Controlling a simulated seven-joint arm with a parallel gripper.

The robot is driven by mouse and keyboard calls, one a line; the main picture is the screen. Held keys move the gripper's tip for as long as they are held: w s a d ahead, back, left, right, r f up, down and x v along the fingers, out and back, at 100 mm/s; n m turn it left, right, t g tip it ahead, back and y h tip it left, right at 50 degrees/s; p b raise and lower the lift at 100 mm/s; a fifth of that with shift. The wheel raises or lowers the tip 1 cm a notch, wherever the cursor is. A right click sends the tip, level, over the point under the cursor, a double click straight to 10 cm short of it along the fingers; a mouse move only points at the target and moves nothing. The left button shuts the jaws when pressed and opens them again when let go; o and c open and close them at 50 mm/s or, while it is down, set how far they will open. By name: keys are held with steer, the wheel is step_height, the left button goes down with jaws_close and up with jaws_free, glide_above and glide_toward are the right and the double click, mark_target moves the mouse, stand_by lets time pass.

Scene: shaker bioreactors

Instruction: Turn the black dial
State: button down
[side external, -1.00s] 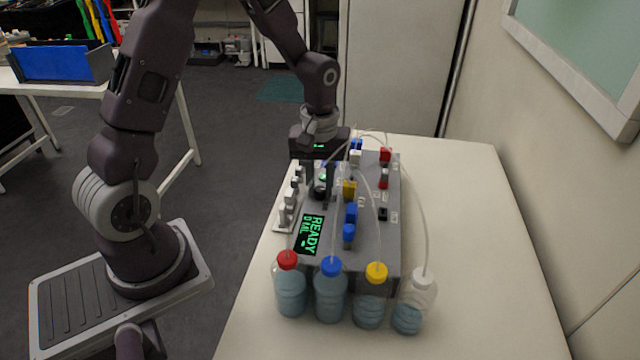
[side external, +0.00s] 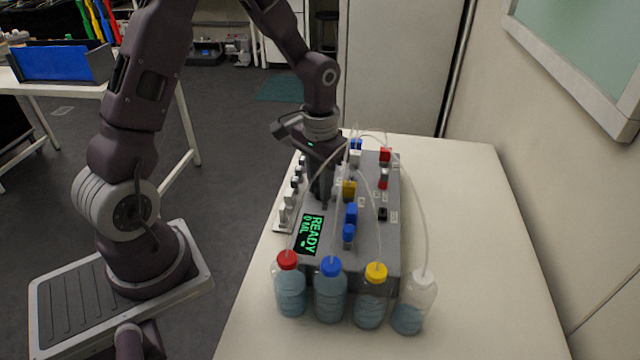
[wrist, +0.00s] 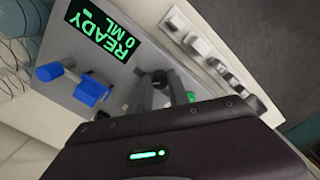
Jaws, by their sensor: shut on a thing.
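The grey bioreactor box (side external: 372,244) stands on the white table with a green "READY 0 ML" display (side external: 309,235), which also shows in the wrist view (wrist: 103,34). My gripper (side external: 323,202) points down at the top of the box, just behind the display. In the wrist view my gripper's fingers (wrist: 161,90) are closed around a small dark knob, the black dial (wrist: 160,78). The dial is mostly hidden by the fingers, and in the side view it is covered by my gripper.
Blue (side external: 350,214) and yellow (side external: 349,190) valve parts stand on the box close to the right of my gripper, with thin tubes arching above. A rack of grey-white pieces (side external: 284,218) lies along the left. Several capped bottles (side external: 331,297) stand in front. The table's right side is clear.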

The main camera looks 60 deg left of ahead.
steer(key=shift+m, duration=1.5)
steer(key=c, duration=1.3)
jaws_free()
steer(key=shift+o, duration=0.2)
step_height(320, 180, up, 7)
steer(key=shift+r, duration=0.2)
steer(key=s+d+r+t, duration=0.2)
steer(key=s+r, duration=0.4)
steer(key=s, duration=0.3)
steer(key=s+d+r+n+t, duration=0.1)
steer(key=s+d+r+t, duration=0.2)
steer(key=s, duration=0.7)
step_height(320, 180, up, 4)
steer(key=shift+s+d+f+t, duration=0.2)
steer(key=shift+d+f+t, duration=0.1)
steer(key=shift+d, duration=0.95)
